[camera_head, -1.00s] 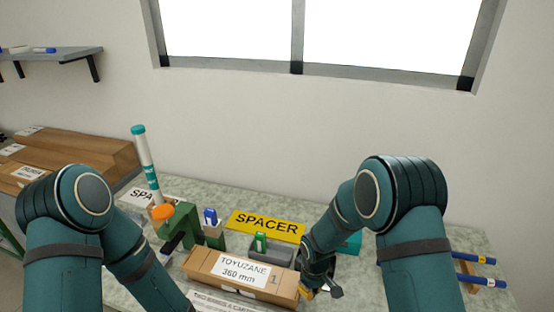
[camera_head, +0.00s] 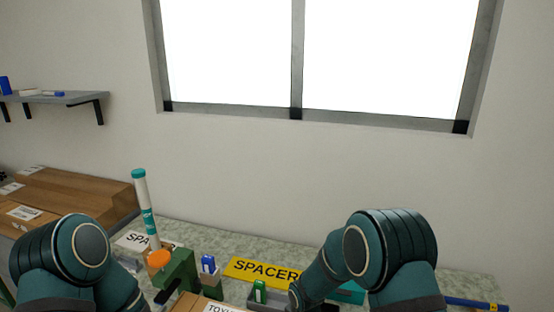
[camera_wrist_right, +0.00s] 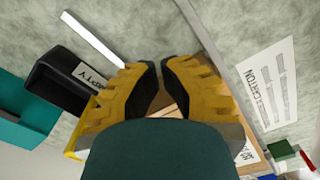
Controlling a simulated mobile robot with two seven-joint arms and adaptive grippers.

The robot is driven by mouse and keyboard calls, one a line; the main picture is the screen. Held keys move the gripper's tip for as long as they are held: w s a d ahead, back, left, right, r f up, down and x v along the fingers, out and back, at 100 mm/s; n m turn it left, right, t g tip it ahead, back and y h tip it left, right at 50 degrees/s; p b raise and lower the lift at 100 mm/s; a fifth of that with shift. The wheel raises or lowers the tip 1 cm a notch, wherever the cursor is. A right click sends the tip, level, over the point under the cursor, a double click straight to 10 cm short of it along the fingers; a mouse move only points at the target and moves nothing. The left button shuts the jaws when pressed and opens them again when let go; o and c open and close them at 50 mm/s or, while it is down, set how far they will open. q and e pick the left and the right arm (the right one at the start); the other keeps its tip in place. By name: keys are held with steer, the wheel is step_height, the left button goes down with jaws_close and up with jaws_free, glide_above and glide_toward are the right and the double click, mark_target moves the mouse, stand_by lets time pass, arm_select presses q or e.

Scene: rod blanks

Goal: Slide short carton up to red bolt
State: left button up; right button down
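A brown carton (camera_head: 190,303) with a white label shows only its far part at the bottom edge of the head view. In the right wrist view, brown carton surface (camera_wrist_right: 170,82) shows between and below my right gripper's yellow fingers (camera_wrist_right: 162,70). The fingertips are close together with a narrow gap; whether they touch or hold the carton is unclear. The right gripper is below the edge of the head view. My left gripper is out of view; only its arm shows at lower left. I cannot make out a red bolt for certain.
A green fixture with an orange knob (camera_head: 158,260) stands left of the carton, near a tall white-and-teal tube (camera_head: 146,210). A yellow SPACER sign (camera_head: 262,271) lies behind. A black tray (camera_wrist_right: 62,85) and a teal box (camera_wrist_right: 28,120) lie left in the wrist view.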

steer(key=shift+a, duration=0.15)
steer(key=shift+w+a+b, duration=0.15)
steer(key=shift+w+a, duration=0.05)
steer(key=shift+a, duration=0.45)
steer(key=shift+w+a+b, duration=0.2)
steer(key=shift+a, duration=0.5)
steer(key=shift+w+a+b, duration=0.15)
steer(key=shift+w+a, duration=0.05)
steer(key=shift+a, duration=0.45)
steer(key=shift+s+d+r+p, duration=0.2)
steer(key=shift+d+r+p, duration=0.15)
steer(key=shift+d+r, duration=0.3)
steer(key=shift+s+d+r+p, duration=0.2)
steer(key=shift+d+r+p, duration=0.2)
steer(key=shift+d, duration=0.45)
step_height(320, 180, up, 10)
steer(key=p, duration=0.5)
steer(key=shift+p, duration=0.35)
